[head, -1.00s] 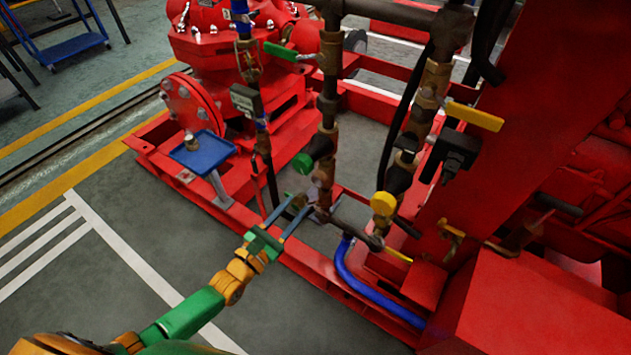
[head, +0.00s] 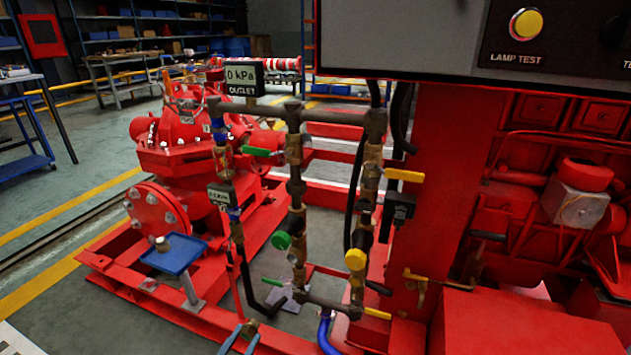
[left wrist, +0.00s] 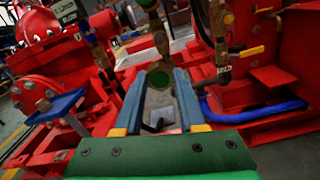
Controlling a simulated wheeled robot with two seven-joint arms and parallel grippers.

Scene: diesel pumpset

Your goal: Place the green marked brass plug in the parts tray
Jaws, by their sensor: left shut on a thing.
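My left gripper (head: 240,337) shows at the bottom of the head view, with only its blue fingers in sight. It is shut on the green marked brass plug (head: 250,328), held at the fingertips in front of the pipework and apart from it. In the left wrist view the plug's green face (left wrist: 160,78) sits between the two fingertips. The parts tray (head: 182,262) is a small blue tray on a post, left of and beyond the gripper. A small brass piece (head: 162,243) stands on it. The tray also shows at the left of the left wrist view (left wrist: 62,104). My right gripper is out of view.
Upright pipes with a green cap (head: 282,240), a yellow cap (head: 355,259) and yellow handles stand beyond the gripper. A blue hose (head: 325,335) curves at their foot. The red base frame (head: 200,318) runs between gripper and tray. A grey panel (head: 400,38) overhangs the top right.

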